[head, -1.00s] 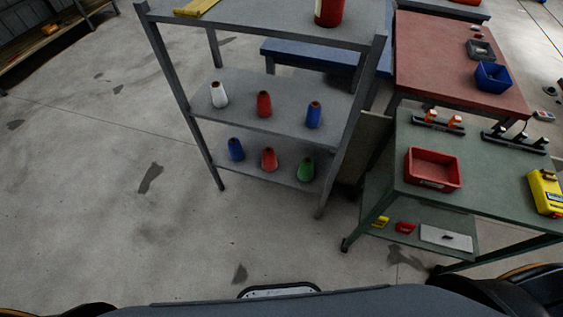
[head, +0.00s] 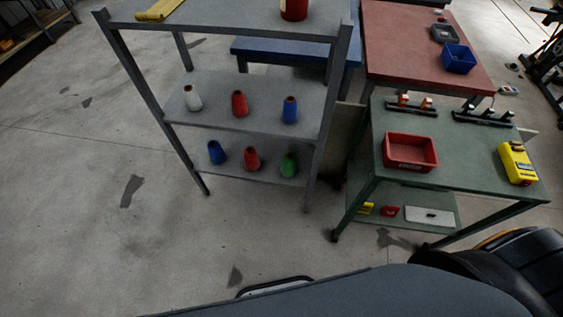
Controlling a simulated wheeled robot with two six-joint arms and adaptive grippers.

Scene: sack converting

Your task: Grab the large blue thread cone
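Two blue thread cones show on the grey shelf rack (head: 255,121). One blue cone (head: 290,111) stands upright at the right end of the middle shelf. The other blue cone (head: 217,153) stands at the left end of the lower shelf. The middle-shelf one looks slightly taller, but I cannot tell for sure which is larger. Neither of my grippers is in view.
A white cone (head: 193,98) and red cone (head: 240,104) share the middle shelf; another red cone (head: 252,159) and a green cone (head: 289,166) share the lower. A green table (head: 460,150) with a red bin (head: 410,167) stands right. Floor before the rack is clear.

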